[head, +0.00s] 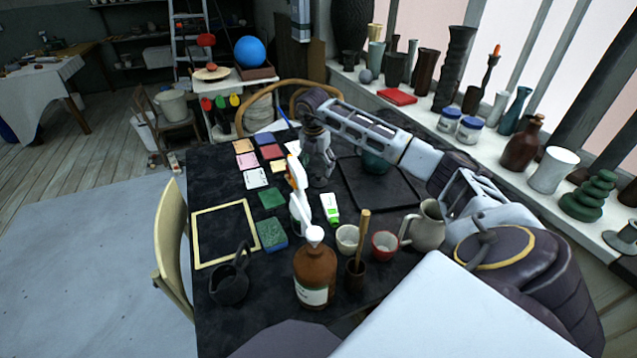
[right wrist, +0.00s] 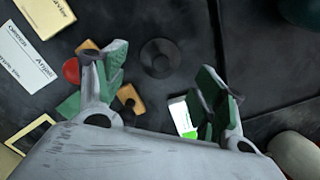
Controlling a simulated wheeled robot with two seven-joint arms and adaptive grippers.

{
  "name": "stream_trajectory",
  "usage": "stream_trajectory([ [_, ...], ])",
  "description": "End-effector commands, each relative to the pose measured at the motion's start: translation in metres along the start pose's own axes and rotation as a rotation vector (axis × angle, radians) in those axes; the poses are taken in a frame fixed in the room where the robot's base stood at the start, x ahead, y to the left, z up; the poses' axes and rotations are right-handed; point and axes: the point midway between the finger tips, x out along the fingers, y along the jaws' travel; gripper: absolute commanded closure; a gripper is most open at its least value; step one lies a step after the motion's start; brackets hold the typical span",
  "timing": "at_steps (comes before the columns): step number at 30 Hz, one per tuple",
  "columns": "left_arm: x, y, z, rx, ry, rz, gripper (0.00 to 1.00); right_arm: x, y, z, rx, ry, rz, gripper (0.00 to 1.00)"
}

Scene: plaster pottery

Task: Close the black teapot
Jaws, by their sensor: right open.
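The black teapot (head: 230,284) stands at the near left of the dark table in the head view, with a raised handle; I cannot clearly see its opening. A small dark round lid with a knob (right wrist: 160,58) lies flat on the table in the right wrist view. My right gripper (head: 321,180) reaches down over the middle of the table, far behind the teapot. In the right wrist view my right gripper (right wrist: 162,80) is open, its two fingers apart, with the lid showing beyond and between them. In the head view the gripper hides the lid. My left gripper is not in view.
A spray bottle (head: 299,205), a green-and-white tube (head: 330,209) and a brown bottle (head: 315,272) stand or lie near the gripper and the teapot. Cups (head: 347,238), a jug (head: 428,226) and a black tray (head: 352,184) are on the right. A framed slate (head: 225,234) lies left.

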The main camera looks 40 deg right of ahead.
Motion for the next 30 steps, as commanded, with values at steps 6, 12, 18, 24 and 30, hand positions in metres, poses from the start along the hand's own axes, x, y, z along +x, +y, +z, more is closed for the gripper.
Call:
stream_trajectory([
  [6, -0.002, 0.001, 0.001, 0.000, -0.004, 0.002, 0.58, 0.002, 0.000, 0.000, 0.000, 0.000, 0.000, 0.30],
  [12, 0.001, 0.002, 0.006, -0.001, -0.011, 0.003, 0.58, 0.003, 0.000, 0.000, 0.000, 0.000, 0.000, 0.30],
  [18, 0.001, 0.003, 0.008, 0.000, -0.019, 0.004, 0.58, 0.017, -0.001, -0.001, -0.001, 0.002, 0.000, 0.30],
  [24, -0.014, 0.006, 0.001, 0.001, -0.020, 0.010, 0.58, 0.039, -0.002, -0.001, -0.001, 0.001, 0.000, 0.30],
  [30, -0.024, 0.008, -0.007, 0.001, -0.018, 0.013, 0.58, 0.053, -0.002, -0.001, 0.000, 0.001, 0.000, 0.30],
])
